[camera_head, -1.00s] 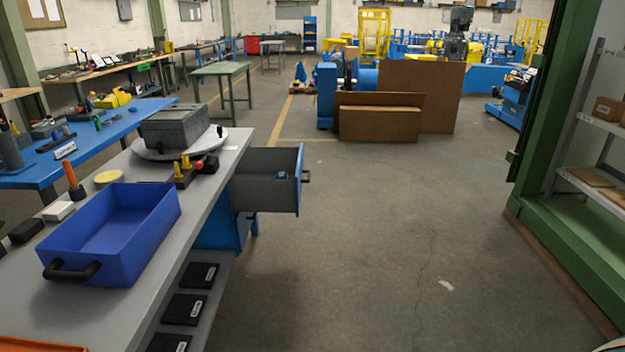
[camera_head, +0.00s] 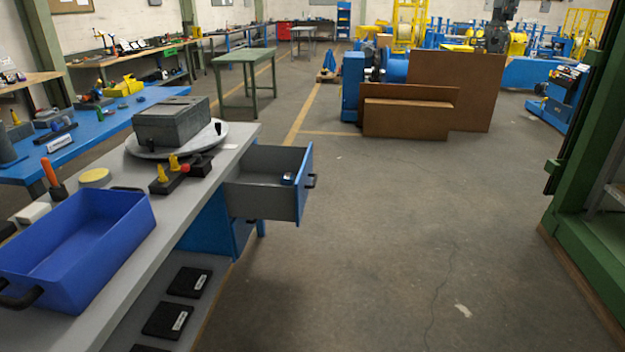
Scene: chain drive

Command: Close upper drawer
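The upper drawer (camera_head: 304,184) is pulled out from the right side of the grey workbench (camera_head: 190,204). It has a blue front panel, grey walls and a dark handle (camera_head: 311,181) on the front. A small blue and dark object (camera_head: 288,179) is inside it, near the front. Below the drawer, the blue cabinet (camera_head: 208,226) is partly visible. Neither of my grippers is in view.
On the bench are an empty-looking blue bin (camera_head: 80,245), a grey box (camera_head: 172,120) on a round plate and a dark block with yellow and red knobs (camera_head: 180,172). Open floor (camera_head: 400,230) lies right of the drawer. A green frame (camera_head: 590,190) stands far right.

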